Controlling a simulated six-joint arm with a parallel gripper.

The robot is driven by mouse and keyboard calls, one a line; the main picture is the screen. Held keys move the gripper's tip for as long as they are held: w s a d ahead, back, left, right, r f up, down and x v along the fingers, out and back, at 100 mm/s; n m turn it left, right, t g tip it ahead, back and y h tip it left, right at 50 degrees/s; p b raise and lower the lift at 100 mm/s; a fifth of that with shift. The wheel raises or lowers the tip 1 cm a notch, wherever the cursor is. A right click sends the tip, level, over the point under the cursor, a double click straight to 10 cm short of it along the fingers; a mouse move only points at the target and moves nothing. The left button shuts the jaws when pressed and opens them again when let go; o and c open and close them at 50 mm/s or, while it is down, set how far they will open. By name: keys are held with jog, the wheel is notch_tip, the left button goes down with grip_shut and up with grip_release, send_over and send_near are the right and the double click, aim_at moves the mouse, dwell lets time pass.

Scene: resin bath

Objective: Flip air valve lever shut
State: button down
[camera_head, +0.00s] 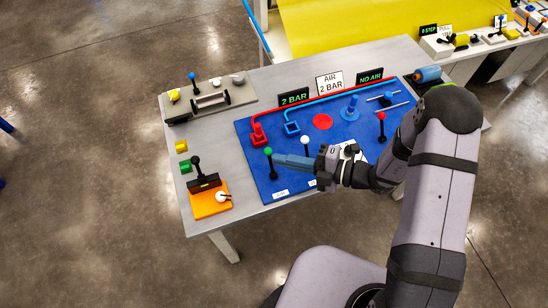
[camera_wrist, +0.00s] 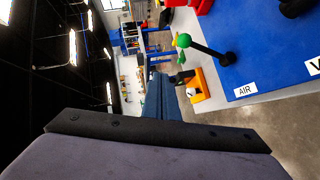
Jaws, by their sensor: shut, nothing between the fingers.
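The air valve lever (camera_head: 270,162) is a black rod with a green ball on top, at the front left of the blue board, behind the AIR label (camera_head: 280,193). In the wrist view the lever (camera_wrist: 207,49) leans from its black base toward the left, with the AIR label (camera_wrist: 245,89) near it. My gripper (camera_head: 279,160) is shut and empty, its blue fingers pointing left. In the head view its tips are right beside the lever's rod, below the ball; I cannot tell whether they touch. In the wrist view the fingers (camera_wrist: 160,97) appear left of and below the lever.
A white-knobbed lever (camera_head: 305,139) stands behind my gripper, and a red-knobbed lever (camera_head: 381,118) is farther right on the blue board (camera_head: 253,133). An orange plate (camera_head: 206,208) with a black lever lies to the left. Signs reading 2 BAR (camera_head: 293,97) and NO AIR (camera_head: 370,76) stand behind.

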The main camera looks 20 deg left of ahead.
jog(key=r+b+v, duration=0.1)
jog(key=v, duration=0.5)
jog(key=shift+w+a, duration=0.15)
jog(key=shift+w, duration=0.05)
jog(key=shift+r, duration=0.1)
